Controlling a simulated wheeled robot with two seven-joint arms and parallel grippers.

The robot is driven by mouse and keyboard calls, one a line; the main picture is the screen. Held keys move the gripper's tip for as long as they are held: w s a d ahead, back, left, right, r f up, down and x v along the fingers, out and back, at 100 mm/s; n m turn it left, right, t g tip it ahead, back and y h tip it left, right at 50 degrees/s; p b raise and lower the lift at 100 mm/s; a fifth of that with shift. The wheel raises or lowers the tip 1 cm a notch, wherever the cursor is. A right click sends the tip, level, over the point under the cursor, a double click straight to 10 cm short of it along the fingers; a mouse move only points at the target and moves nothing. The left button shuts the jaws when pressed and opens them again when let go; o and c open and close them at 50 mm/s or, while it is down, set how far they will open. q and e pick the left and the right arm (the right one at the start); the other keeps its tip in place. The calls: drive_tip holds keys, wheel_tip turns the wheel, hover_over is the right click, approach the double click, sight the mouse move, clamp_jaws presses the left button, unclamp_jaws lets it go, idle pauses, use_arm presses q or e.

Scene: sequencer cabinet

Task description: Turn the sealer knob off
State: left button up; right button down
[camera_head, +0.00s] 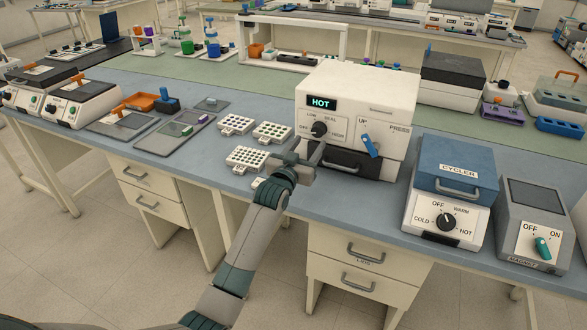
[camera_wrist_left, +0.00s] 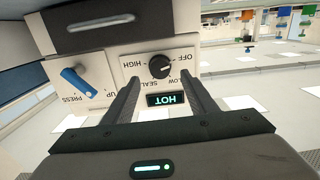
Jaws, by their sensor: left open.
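The sealer (camera_head: 355,88) is a white box with a lit green HOT display (camera_head: 321,104). Its black round knob (camera_head: 320,129) sits below the display, with OFF, LOW, SEAL and HIGH around it. In the left wrist view the panel is upside down, and the knob (camera_wrist_left: 160,66) lies just beyond and between my fingertips. A pale pointer mark on it seems to face the LOW–SEAL side, not OFF. My left gripper (camera_head: 318,155) is open and empty in front of the sealer, just below the knob; contact cannot be told. My right gripper is not in view.
A blue UP/PRESS lever (camera_head: 369,145) is right of the knob. A dark drawer with a handle (camera_head: 352,164) is below. White tube racks (camera_head: 247,158) stand left of the sealer. The cycler (camera_head: 455,165) and magnet unit (camera_head: 538,200) stand to the right.

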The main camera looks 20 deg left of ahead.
use_arm(q)
drive_tip(key=s+b, duration=0.2)
drive_tip(key=s, duration=0.8)
drive_tip(key=shift+s+a, duration=0.2)
drive_tip(key=shift+s, duration=0.1)
drive_tip(key=shift+f, duration=0.1)
